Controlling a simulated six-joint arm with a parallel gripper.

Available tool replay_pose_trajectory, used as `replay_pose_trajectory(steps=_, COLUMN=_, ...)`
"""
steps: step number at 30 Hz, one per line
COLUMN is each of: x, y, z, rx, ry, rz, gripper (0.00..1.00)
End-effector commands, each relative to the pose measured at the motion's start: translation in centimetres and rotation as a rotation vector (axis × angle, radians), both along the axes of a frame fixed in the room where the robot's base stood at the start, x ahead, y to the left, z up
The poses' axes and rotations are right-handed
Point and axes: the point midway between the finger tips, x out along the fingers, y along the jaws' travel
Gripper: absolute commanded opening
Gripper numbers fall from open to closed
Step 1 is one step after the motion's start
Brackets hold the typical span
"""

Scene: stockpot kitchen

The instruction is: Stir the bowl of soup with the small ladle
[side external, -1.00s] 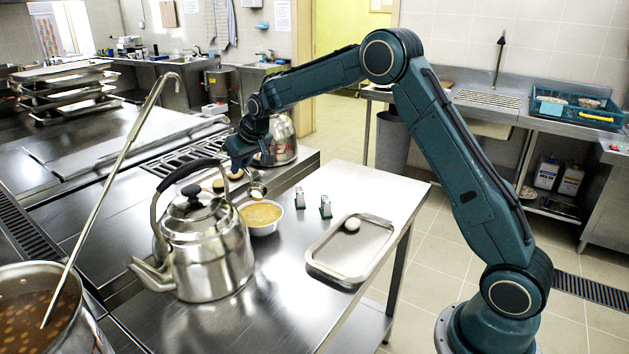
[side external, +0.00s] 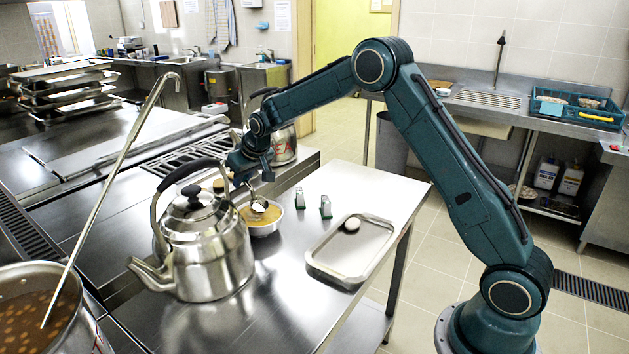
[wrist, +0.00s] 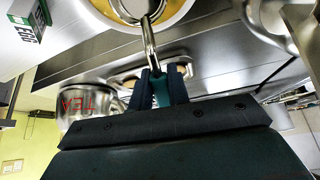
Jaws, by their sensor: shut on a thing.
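The small metal ladle (side external: 259,207) has its cup over the soup in the bowl (side external: 265,231) in the side view. I cannot tell how deep the cup sits in the soup. The bowl is metallic, holds yellow-orange soup, and stands on the steel table just right of the kettle. My gripper (side external: 246,181) is behind and above the bowl, shut on the ladle's handle. In the wrist view the gripper (wrist: 160,88) grips the handle (wrist: 150,45), which runs up to the ladle cup at the top edge. Part of the soup bowl (wrist: 182,12) shows there.
A large kettle (side external: 205,250) stands close left of the bowl. A kettle marked in red (side external: 284,146) stands behind. A stockpot with a long ladle (side external: 115,165) is front left.

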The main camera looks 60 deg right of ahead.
Motion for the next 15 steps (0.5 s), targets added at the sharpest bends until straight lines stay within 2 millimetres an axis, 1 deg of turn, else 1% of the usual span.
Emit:
replay_pose_trajectory(steps=9, x=0.0, y=0.0, z=-2.3, rx=0.0, ry=0.001, rz=0.0, gripper=0.0)
replay_pose_trajectory(steps=15, x=0.0, y=0.0, z=-3.5, rx=0.0, ry=0.0, rz=0.0, gripper=0.0)
